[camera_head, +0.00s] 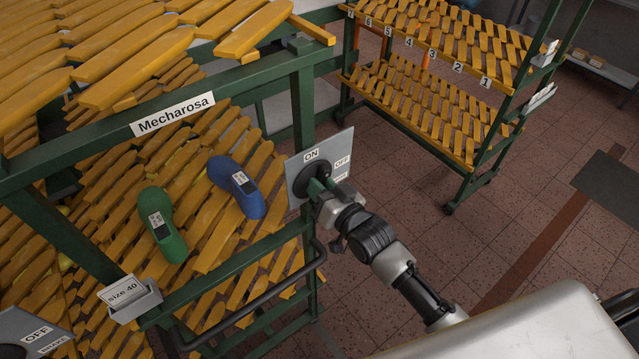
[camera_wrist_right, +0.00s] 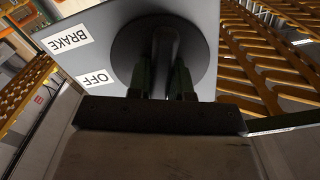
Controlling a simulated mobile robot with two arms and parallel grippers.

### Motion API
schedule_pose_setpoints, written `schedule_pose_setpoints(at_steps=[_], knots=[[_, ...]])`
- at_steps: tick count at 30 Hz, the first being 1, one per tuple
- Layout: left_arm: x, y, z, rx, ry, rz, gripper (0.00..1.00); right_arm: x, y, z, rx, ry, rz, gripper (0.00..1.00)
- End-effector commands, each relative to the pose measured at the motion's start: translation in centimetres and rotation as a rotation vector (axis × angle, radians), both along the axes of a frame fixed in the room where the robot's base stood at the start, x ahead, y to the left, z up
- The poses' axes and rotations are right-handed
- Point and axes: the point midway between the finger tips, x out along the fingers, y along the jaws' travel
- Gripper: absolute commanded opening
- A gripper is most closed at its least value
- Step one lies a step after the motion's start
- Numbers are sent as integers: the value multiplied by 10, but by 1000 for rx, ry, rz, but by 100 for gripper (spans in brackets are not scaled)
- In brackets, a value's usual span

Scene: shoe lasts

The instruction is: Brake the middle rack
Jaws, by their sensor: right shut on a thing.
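The rack labelled Mecharosa (camera_head: 172,114) has a green frame and sloped shelves of yellow-orange slats. On its right post is a grey brake panel (camera_head: 297,193) with an ON label (camera_head: 311,155) at the top and an OFF label (camera_head: 342,162) at the right. My right gripper (camera_head: 318,186) is at the panel's round black knob (camera_head: 300,183), shut on its raised grip. In the right wrist view, the two fingers (camera_wrist_right: 166,82) lie either side of the knob's grip (camera_wrist_right: 165,50). The gripper partly hides the knob, and its exact setting is hard to read. My left gripper is out of view.
A green shoe last (camera_head: 163,225) and a blue one (camera_head: 237,187) lie on the slats. A black handle bar (camera_head: 250,307) runs below the panel. Another panel (camera_head: 30,335) shows at bottom left. A wheeled rack (camera_head: 430,75) stands behind; floor is clear at right.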

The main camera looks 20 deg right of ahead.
Motion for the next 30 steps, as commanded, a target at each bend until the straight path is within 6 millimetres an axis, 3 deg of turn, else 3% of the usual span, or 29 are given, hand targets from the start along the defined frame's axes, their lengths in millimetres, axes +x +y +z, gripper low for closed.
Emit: schedule_pose_setpoints(at_steps=[15, 30], knots=[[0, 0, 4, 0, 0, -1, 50, 0, 0, -1, -312, -111, 0, 0], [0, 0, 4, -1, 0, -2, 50, 0, 0, -1, -368, -130, 0, 0]])
